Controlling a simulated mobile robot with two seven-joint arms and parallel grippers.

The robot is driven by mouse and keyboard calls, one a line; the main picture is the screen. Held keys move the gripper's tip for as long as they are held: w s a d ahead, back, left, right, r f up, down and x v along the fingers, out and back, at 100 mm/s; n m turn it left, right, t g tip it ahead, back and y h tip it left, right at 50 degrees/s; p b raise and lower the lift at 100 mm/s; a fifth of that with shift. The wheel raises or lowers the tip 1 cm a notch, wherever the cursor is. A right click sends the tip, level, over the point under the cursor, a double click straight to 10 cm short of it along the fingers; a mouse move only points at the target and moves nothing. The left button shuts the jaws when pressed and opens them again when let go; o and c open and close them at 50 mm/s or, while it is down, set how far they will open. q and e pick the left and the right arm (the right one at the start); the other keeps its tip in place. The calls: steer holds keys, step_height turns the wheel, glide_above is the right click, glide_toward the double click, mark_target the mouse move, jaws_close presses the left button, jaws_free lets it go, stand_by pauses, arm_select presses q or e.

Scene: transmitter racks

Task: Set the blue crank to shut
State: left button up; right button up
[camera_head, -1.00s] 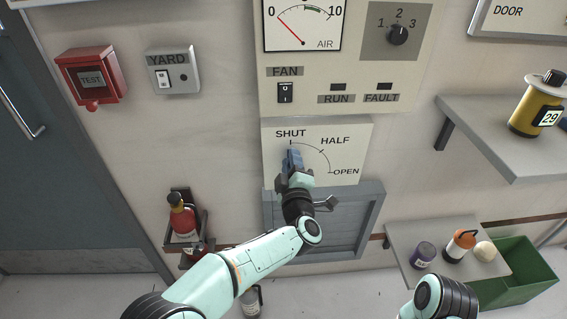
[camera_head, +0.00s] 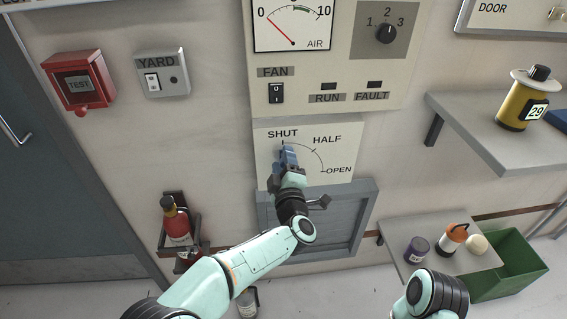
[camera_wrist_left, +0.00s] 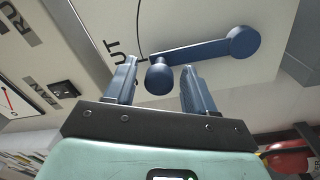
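The blue crank (camera_wrist_left: 203,50) is on a pale dial plate (camera_head: 335,154) marked SHUT, HALF and OPEN. In the left wrist view its arm runs from a round hub to a knob by the end of the scale line, near the letters "UT". In the head view my gripper covers most of the crank, and it points up at the SHUT mark. My left gripper (camera_head: 288,158) is at the crank. In the left wrist view its two fingers (camera_wrist_left: 159,85) stand apart on either side of the knob, with gaps showing. My right gripper is out of view.
The fan switch (camera_head: 276,93) and a gauge panel (camera_head: 350,70) are above the dial. A grey framed panel (camera_head: 348,243) is below it. A bottle in a bracket (camera_head: 176,222) hangs at left. Shelves (camera_head: 490,125) with containers stand at right.

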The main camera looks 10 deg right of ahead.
arm_select(q)
steer(key=shift+s, duration=0.1)
steer(key=s+p, duration=0.1)
steer(key=s, duration=1.2)
steer(key=shift+a+f+p, duration=0.2)
steer(key=shift+f+p, duration=0.15)
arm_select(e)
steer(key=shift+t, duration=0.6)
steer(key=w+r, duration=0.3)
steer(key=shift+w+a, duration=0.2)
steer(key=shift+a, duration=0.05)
arm_select(q)
steer(key=shift+s, duration=0.1)
